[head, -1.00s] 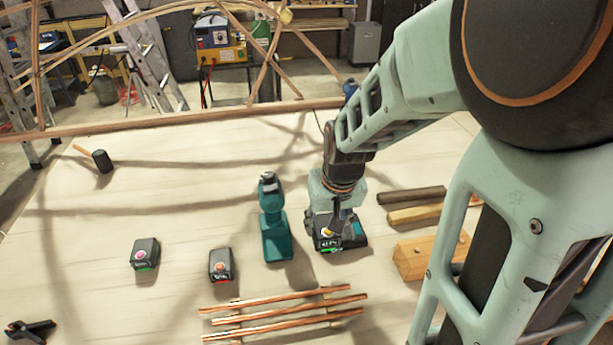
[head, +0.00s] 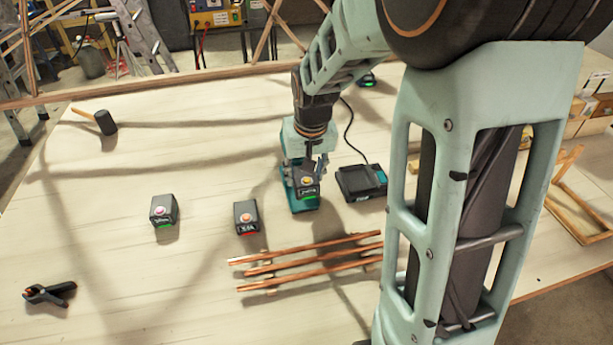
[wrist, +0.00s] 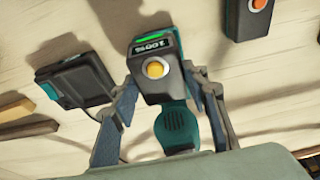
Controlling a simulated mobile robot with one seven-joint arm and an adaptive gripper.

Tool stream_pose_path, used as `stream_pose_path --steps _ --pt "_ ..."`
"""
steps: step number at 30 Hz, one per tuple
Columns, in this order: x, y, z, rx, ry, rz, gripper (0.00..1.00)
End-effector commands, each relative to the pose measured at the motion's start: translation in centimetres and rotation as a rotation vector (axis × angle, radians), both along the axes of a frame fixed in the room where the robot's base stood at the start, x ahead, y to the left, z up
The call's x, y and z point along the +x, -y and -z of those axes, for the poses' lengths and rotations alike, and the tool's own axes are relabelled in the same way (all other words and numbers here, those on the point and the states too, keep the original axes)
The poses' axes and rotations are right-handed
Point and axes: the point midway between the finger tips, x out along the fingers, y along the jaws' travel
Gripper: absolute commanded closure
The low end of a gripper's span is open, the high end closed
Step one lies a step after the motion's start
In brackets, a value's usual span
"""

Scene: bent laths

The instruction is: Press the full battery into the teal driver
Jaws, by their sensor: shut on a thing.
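My gripper (head: 307,162) is shut on a dark battery (head: 307,187) with a yellow button and a green light. In the wrist view the battery (wrist: 153,72) sits between the two fingers, and its display seems to read 100%. The teal driver (head: 303,207) is right under the battery and mostly hidden by it and my gripper. In the wrist view the driver's rounded teal end (wrist: 178,128) shows below the battery, and some teal shows past its far edge. I cannot tell whether the battery touches the driver or is seated in it.
A black charger (head: 362,183) with a cable stands empty just right of the driver. Two other batteries, one with a pink button (head: 163,211) and one with a red light (head: 246,217), stand left. Copper-coloured laths (head: 310,262) lie in front. A clamp (head: 49,293) and mallet (head: 104,122) lie far left.

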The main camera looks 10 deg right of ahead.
Motion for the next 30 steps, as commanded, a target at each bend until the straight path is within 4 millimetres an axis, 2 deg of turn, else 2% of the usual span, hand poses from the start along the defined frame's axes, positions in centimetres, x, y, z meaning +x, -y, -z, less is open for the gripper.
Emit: stream_pose_path --steps 8,23,30 --pt "0.6 0.0 0.7 -0.002 0.002 0.0 0.94" --pt "3.3 0.0 4.4 -0.001 0.002 0.0 0.94" --pt "3.3 0.0 5.0 -0.002 0.003 0.0 0.94"
